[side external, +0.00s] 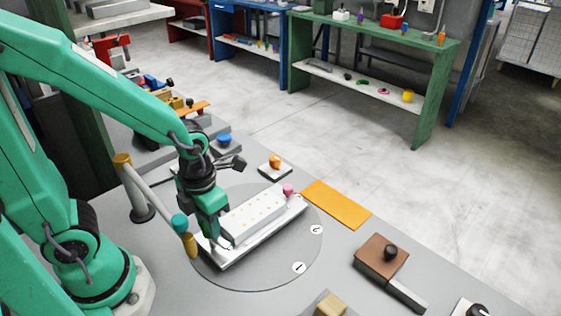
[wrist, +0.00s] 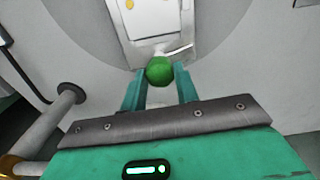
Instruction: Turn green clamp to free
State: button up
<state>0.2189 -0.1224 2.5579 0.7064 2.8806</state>
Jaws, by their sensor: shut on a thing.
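The green clamp shows in the wrist view as a round green knob (wrist: 159,71) between my two teal fingers. My gripper (wrist: 160,80) is shut on this knob. A light metal piece at the knob meets the near end of the pale plate. In the side view my gripper (side external: 213,238) points down at the near left end of the long white block (side external: 254,215), and the green knob is hidden there. The block, with small yellow dots on top, lies on a pale base plate (side external: 226,262). A pink knob (side external: 288,189) is at its far end.
The base plate sits on a grey round disc (side external: 270,280) with tags 1 and 2. An orange mat (side external: 337,205) and brown block (side external: 382,255) lie right.

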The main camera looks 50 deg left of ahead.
jog(key=shift+m, duration=0.6)
jog(key=o, duration=1)
jog(key=shift+r, duration=0.15)
jog(key=shift+r, duration=3.8)
